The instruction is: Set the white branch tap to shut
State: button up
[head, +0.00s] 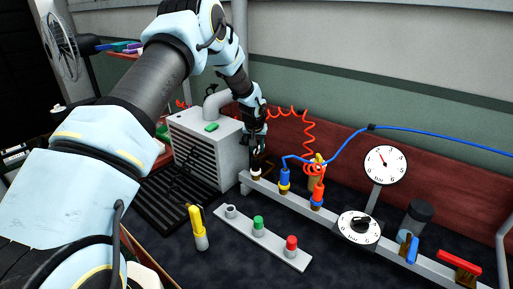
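A white-ringed branch fitting (257,174) stands at the left end of the grey rail (299,208). It appears to be the white branch tap, but its handle is too small and dark to read its setting. My gripper (254,151) points down just above it and partly covers it. I cannot tell whether the fingers touch it or are open or shut. A blue branch fitting (284,180) and a red branch fitting (319,193) stand further right along the rail, with hoses coming off them.
A round gauge (386,166) and a dial (358,229) stand at the right. A blue lever (412,249) and red lever (459,263) lie beyond. A strip with coloured knobs (272,245) and a yellow-topped tool (198,228) are in front. A grey vented box (206,145) is left.

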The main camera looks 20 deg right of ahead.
grip_shut()
jog(key=shift+a, duration=0.1)
jog(key=shift+w+a, duration=0.25)
dwell(0.8)
jog(key=o, duration=0.6)
grip_release()
jog(key=shift+o, duration=1.2)
jog(key=shift+s+d, duration=0.1)
jog(key=shift+d, duration=0.05)
jog(key=shift+s+d, duration=0.1)
jog(key=shift+r, duration=0.1)
